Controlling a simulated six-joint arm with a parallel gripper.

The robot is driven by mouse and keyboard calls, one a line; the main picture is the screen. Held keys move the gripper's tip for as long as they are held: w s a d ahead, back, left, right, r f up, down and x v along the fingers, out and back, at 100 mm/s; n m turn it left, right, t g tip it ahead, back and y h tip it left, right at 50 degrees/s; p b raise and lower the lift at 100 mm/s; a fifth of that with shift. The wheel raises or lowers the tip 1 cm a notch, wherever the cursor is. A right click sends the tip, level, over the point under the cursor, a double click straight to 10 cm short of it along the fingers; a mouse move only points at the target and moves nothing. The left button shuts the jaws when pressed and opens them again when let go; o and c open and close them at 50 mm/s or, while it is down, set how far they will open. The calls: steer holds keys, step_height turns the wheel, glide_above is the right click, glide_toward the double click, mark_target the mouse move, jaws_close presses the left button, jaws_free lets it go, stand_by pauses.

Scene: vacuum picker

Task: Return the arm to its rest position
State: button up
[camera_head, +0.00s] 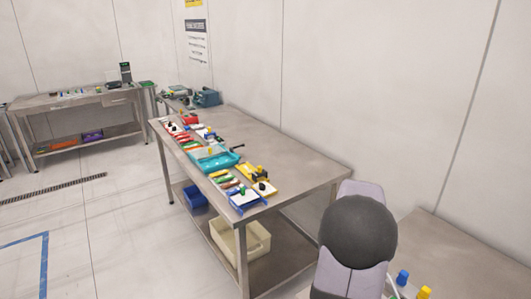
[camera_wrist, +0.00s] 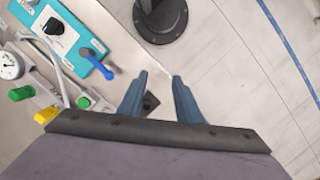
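My gripper (camera_wrist: 160,76) shows in the wrist view as two blue fingers spread apart with nothing held between them. A small dark square piece lies behind the fingers, apart from them as far as I can tell. In the head view, part of my arm (camera_head: 357,235), pale purple with a dark round joint, stands at the lower right. My gripper itself does not show in the head view.
In the wrist view, a teal panel (camera_wrist: 82,28) with a knob and blue lever, a gauge (camera_wrist: 10,66), and green and yellow caps lie left. The head view shows a steel table (camera_head: 300,172) with trays and parts, and a bench (camera_head: 62,98) far left.

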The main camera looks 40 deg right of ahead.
steer(key=w+a+n+h, duration=0.1)
steer(key=w+a+n, duration=0.2)
steer(key=a, duration=0.5)
steer(key=w+a+n+h, duration=0.1)
steer(key=w+a+n, duration=0.15)
steer(key=a, duration=0.65)
steer(key=s+a+f+n, duration=0.1)
steer(key=s+a+n, duration=0.1)
steer(key=a, duration=0.4)
steer(key=s+a+f+n+t, duration=0.1)
steer(key=a+n, duration=0.2)
steer(key=a, duration=0.4)
steer(key=shift+s+t, duration=0.3)
steer(key=shift+s, duration=0.05)
steer(key=shift+f, duration=0.1)
